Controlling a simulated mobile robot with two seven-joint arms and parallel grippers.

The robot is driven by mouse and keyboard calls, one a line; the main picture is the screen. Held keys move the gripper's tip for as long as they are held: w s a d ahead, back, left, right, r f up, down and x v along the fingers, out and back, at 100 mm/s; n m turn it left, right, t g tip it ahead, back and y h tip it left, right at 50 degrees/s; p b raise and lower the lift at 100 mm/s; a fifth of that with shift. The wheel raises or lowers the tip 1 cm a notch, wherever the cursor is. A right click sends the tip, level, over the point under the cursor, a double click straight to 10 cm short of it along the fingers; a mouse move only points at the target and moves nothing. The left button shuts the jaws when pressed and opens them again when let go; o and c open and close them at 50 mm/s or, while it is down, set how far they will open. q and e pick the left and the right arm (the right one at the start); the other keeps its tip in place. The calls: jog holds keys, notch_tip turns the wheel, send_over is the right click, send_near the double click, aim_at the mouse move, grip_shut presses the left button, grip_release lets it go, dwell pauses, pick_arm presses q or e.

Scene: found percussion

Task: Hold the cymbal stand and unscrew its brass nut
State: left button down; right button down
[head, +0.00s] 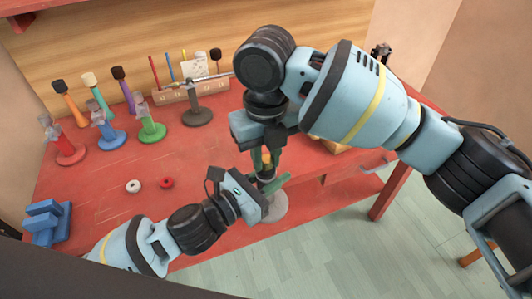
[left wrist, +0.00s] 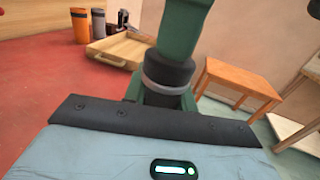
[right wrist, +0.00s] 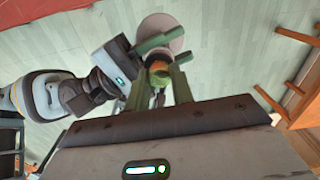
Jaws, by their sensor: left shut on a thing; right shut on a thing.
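My left gripper (head: 268,184) reaches in low from the left and is shut on the stand's post. My right gripper (head: 267,158) points down from above, its green fingers shut on the brass nut (right wrist: 159,67) at the top of the stand. Fingers hide much of the post and nut. The left wrist view shows a dark collar with a grey ring (left wrist: 168,76) between green parts.
Coloured stands (head: 152,129) line the table's left and back. A white ring (head: 133,186), a red ring (head: 166,183) and blue blocks (head: 47,222) lie at left. A wooden tray (left wrist: 120,48) stands at the back right.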

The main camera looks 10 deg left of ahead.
aim_at(266, 159)
jog(key=n, duration=0.3)
jog(key=shift+r, duration=0.2)
dwell(0.6)
jog(key=shift+r, duration=0.5)
jog(key=shift+r, duration=0.5)
pick_arm(q)
jog(key=shift+r, duration=0.1)
pick_arm(e)
jog(key=shift+r, duration=1.9)
